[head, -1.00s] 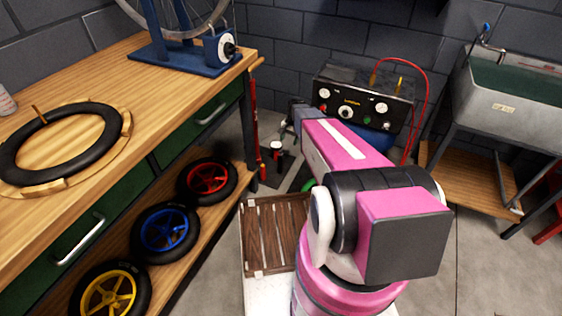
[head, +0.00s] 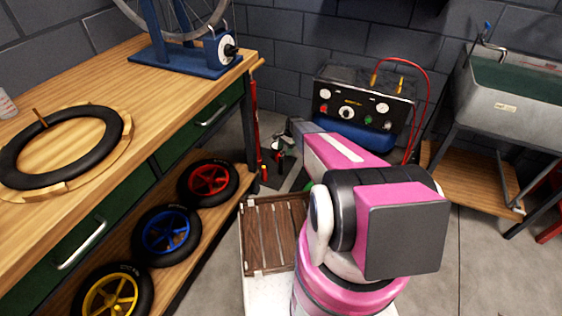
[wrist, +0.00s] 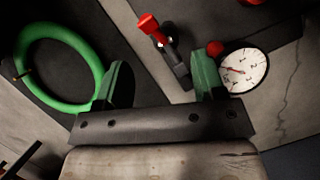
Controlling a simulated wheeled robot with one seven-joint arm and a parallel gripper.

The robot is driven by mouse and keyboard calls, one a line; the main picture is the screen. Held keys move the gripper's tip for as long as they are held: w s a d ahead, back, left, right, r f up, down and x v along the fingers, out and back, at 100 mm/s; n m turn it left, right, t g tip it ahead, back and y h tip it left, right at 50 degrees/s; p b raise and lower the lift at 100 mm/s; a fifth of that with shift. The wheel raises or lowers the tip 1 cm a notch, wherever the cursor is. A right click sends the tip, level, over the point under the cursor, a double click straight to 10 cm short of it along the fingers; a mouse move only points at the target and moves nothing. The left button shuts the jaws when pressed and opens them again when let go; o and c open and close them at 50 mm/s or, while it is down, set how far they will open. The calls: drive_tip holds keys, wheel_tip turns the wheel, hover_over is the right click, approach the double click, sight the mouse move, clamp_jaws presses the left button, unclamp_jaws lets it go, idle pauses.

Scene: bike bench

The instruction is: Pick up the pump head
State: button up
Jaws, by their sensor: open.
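The likely pump head (wrist: 173,62) is a dark piece with a red lever and a pale metal joint. In the wrist view it shows between and beyond the fingers of my gripper (wrist: 160,66). My gripper is open, with a finger on either side of the piece in the picture and nothing held. I cannot tell how far the piece is from the fingertips. In the head view my arm hides much of this spot, and small dark and red parts show near the bench leg.
The workbench (head: 100,75) stands left, a black control box (head: 362,104) behind, and a wooden slatted crate (head: 272,235) below.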

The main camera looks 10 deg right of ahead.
sight(281, 157)
drive_tip(key=shift+w+x, duration=0.2)
drive_tip(key=shift+x, duration=1.5)
drive_tip(key=shift+w+x, duration=0.15)
drive_tip(key=shift+x, duration=1.6)
drive_tip(key=shift+a, duration=0.1)
drive_tip(key=c, duration=1.1)
